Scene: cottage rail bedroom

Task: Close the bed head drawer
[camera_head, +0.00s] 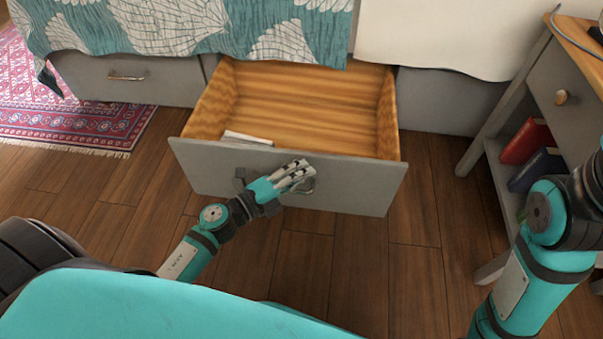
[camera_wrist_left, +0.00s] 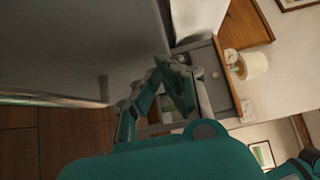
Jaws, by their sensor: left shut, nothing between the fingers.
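The bed head drawer (camera_head: 355,189) stands pulled well out from under the bed, with its grey front towards me and its wooden inside showing. A small pale item (camera_head: 247,138) lies inside, just behind the front. My left gripper (camera_head: 303,172) is at the middle of the drawer front, by its metal handle (camera_head: 306,187). Its fingers are shut and empty; I cannot tell whether they touch the front. In the left wrist view, the left gripper (camera_wrist_left: 166,72) shows close to a grey surface. My right arm is at the right of the head view, but its gripper is out of view.
A second, shut drawer (camera_head: 128,78) is at the left under the bed. A grey nightstand (camera_head: 572,92) with books (camera_head: 527,141) on its shelf stands at the right. A patterned rug (camera_head: 75,122) lies at the left. The wooden floor before the drawer is clear.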

